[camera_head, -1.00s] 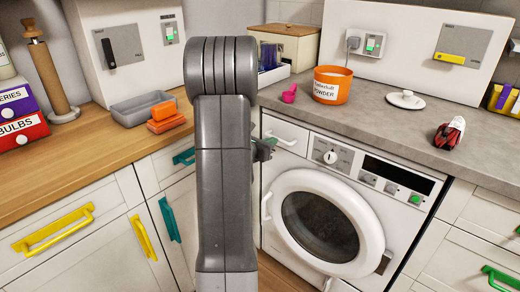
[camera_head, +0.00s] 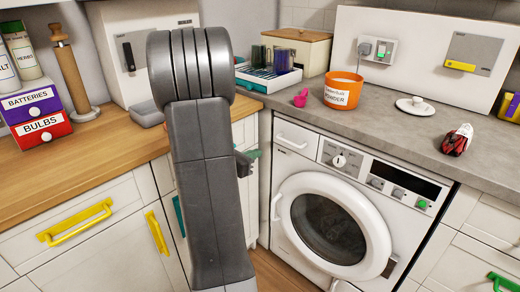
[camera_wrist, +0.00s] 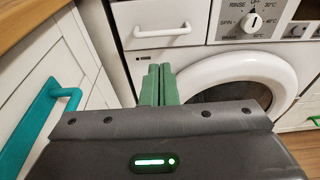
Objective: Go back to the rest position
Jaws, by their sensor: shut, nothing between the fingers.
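My gripper (camera_wrist: 159,84) shows in the wrist view with its two green fingers side by side and closed, nothing between them. It points toward the front of the washing machine (camera_wrist: 150,60), whose drawer and round door lie beyond the fingertips. In the head view my gripper (camera_head: 252,155) is mostly hidden behind my grey arm, just left of the washing machine (camera_head: 290,165). The machine's round door (camera_head: 330,228) is closed.
A teal cupboard handle (camera_wrist: 42,128) is close at the left in the wrist view. Wooden counter (camera_head: 85,165) at left.

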